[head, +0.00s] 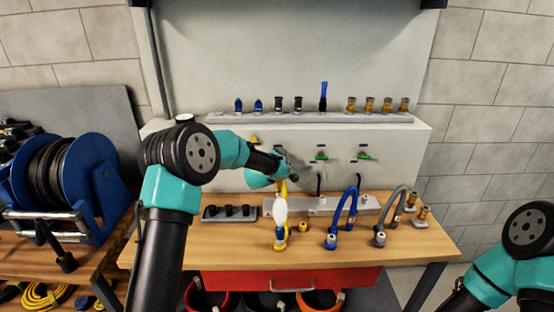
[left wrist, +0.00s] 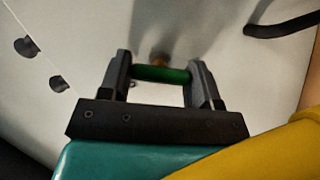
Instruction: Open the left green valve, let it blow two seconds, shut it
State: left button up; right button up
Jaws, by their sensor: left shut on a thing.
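My left gripper (head: 283,163) reaches to the pale panel behind the bench and hides what it holds in the head view. In the left wrist view, the fingers of my left gripper (left wrist: 163,72) are shut on a green valve handle (left wrist: 161,74), one finger at each end. A brass-coloured stem shows behind the handle. Two other green valves show to the right of the gripper in the head view, a middle one (head: 321,156) and a right one (head: 365,156). My right arm shows at the lower right; its gripper is out of view.
A yellow hose (head: 282,187) hangs just below my left gripper, with a blue hose (head: 349,205) and a grey hose (head: 393,208) to the right on the wooden bench (head: 215,253). A shelf (head: 300,118) with several brushes and fittings runs above the valves.

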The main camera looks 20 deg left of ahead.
pick_arm(q)
jog(key=shift+n, duration=0.3)
dwell(0.4)
jog(key=o, duration=0.9)
jog(key=shift+s, duration=0.15)
jog(key=s+r, duration=0.1)
jog(key=s, duration=0.4)
jog(key=s+r, duration=0.1)
jog(key=s, duration=0.5)
jog(key=s+a+r, duration=0.1)
jog(key=s, duration=0.5)
jog(key=shift+w, duration=0.1)
